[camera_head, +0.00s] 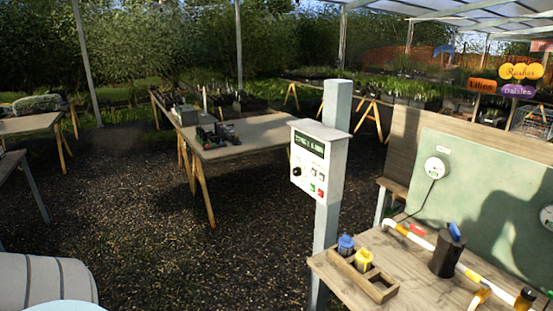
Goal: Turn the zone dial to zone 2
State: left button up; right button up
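A white control box (318,165) is mounted on a grey post (333,120) right of the picture's middle. A lit display (310,144) is at its top; its text is too small to read. A small black round knob (297,170), which looks like the zone dial, is on the left of the box's front face. Its pointer and zone marks are too small to make out. Small green (312,187) and red (320,192) buttons are at the lower right of the face. Neither of my grippers is in view.
A wooden bench (345,285) by the post holds a wooden holder (383,294) with blue and yellow items, a dark cylinder (444,256) and pipes. A green board (490,185) rises behind it. A table (255,137) stands behind the post. The gravel floor (150,215) at left is clear.

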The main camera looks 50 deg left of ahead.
aim_at(296, 172)
jog(key=u, duration=1.25)
jog(key=i+j, duration=0.15)
jog(key=j, duration=0.2)
jog(key=i+j+z, duration=0.1)
jog(key=j, duration=0.3)
jog(key=i+j+z, duration=0.1)
jog(key=i+j, duration=0.3)
jog(key=j, duration=0.35)
jog(key=i+j+z, duration=0.1)
jog(key=j, duration=0.3)
jog(key=i+j, duration=0.15)
jog(key=j, duration=0.25)
jog(key=z, duration=0.05)
